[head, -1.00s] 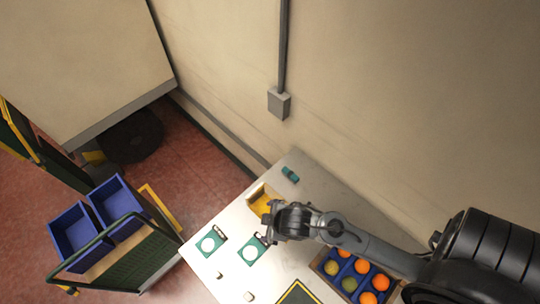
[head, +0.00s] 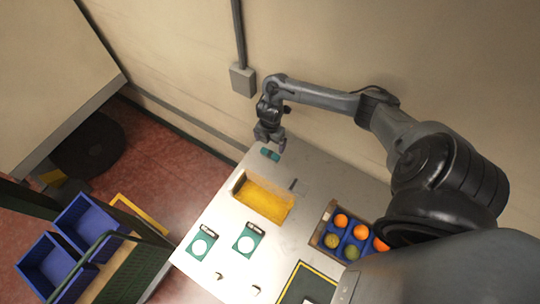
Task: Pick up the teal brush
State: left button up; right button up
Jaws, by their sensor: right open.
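The teal brush (head: 269,154) lies on the table (head: 222,211) near its far corner, by the wall. My right gripper (head: 269,146) is directly over the brush in the head view, pointing down with its fingers apart. The fingertips are close to the brush, but I cannot tell the height between them. Nothing shows between the fingers as held. My left gripper is not in view.
A yellow-lined tray (head: 262,201) sits just in front of the brush. A crate (head: 328,241) of oranges and green fruit stands right. Two teal scales (head: 247,239) (head: 199,243) and a dark mat (head: 304,286) lie nearer. A cart with blue bins (head: 88,222) stands left.

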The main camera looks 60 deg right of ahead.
aim_at(270, 153)
notch_tip(270, 153, down, 3)
jog(key=shift+a+r, duration=0.15)
jog(key=shift+d+f, duration=0.2)
jog(key=shift+f, duration=3)
jog(key=shift+c, duration=0.2)
jog(key=c, duration=0.7)
jog(key=shift+o, duration=0.2)
jog(key=shift+r, duration=0.1)
